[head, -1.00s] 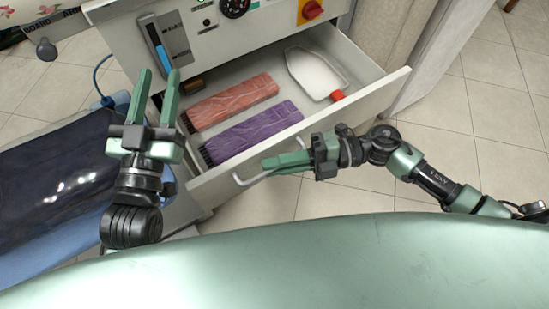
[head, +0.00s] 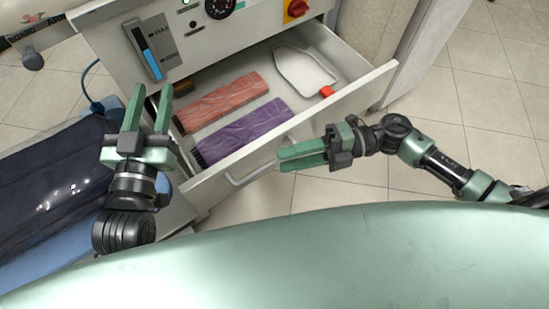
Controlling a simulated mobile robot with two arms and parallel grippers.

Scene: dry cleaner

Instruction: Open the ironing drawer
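The ironing drawer (head: 355,95) is pulled out of the white cabinet, with its inside in plain view. Its white bar handle (head: 238,183) is on the front panel, partly behind my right gripper. My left gripper (head: 152,92) is open and empty, fingers pointing up, left of the drawer.
The cabinet panel (head: 190,30) has dials above. A dark garment on a blue board (head: 55,180) is at left. Tiled floor (head: 440,95) is clear at right.

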